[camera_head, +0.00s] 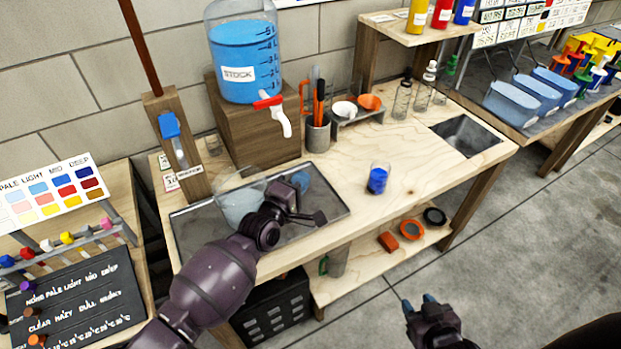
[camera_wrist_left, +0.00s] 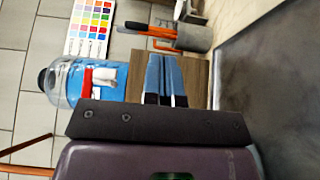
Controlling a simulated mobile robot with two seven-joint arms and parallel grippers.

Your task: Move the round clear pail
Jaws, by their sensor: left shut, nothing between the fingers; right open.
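The round clear pail (camera_head: 236,206) stands on the dark tray (camera_head: 190,232) at the left of the workbench in the head view. It is see-through, and my left arm hides part of its right side. My left gripper (camera_head: 301,181) is just right of the pail, over the tray; I cannot tell whether it touches the pail. Its blue fingers (camera_wrist_left: 166,80) are shut together and empty in the left wrist view, where I cannot make out the pail. My right gripper (camera_head: 418,302) is open and empty, over the floor in front of the bench.
A stock bottle (camera_head: 244,50) with a tap (camera_head: 272,110) stands on a wooden block (camera_head: 250,138) behind the tray. A cup of blue liquid (camera_head: 377,180) and a pen holder (camera_head: 318,135) stand to the right. The bench's right middle (camera_head: 420,160) is clear.

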